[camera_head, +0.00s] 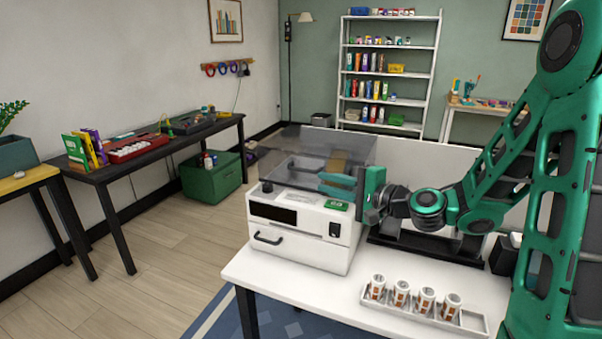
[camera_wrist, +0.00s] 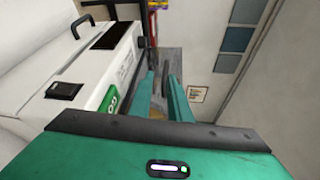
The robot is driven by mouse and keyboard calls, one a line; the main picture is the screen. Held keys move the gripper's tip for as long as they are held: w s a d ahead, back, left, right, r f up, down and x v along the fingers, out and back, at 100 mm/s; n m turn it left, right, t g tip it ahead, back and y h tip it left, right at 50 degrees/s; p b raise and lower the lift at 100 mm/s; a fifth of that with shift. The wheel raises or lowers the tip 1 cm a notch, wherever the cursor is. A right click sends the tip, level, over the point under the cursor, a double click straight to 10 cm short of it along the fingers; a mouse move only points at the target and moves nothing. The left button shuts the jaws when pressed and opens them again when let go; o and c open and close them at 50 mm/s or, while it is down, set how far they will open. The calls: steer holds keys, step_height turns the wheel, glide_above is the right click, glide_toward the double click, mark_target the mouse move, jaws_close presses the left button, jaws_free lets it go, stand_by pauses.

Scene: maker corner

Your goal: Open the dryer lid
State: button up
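The dryer (camera_head: 300,226) is a white box on the white table, with a dark display, a front handle and a smoky see-through lid (camera_head: 318,143). The lid stands above the body at the back; I cannot tell exactly how far it is raised. My gripper (camera_head: 326,183) reaches in from the right at the dryer's top, its fingers pointing left, close to or behind the lid. In the wrist view the dryer body (camera_wrist: 95,75) lies at left, and my gripper (camera_wrist: 161,77) shows two teal fingers with a gap between them. Contact with the lid is unclear.
A tray (camera_head: 473,321) with several white-and-brown containers stands at the table's front right. A black base (camera_head: 415,250) lies behind it, under my arm. A dark bench (camera_head: 160,146) with tools and a green crate (camera_head: 213,180) are at left. The floor between is clear.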

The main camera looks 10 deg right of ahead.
mark_target(306, 171)
steer(key=shift+w+d+r+m, duration=0.25)
steer(key=shift+d+m, duration=0.1)
steer(key=shift+m, duration=0.05)
steer(key=shift+w+r, duration=0.1)
steer(key=shift+w, duration=0.05)
steer(key=x, duration=1)
steer(key=shift+w+a+r, duration=0.1)
steer(key=shift+w+r, duration=0.05)
steer(key=shift+w, duration=0.1)
jaws_close()
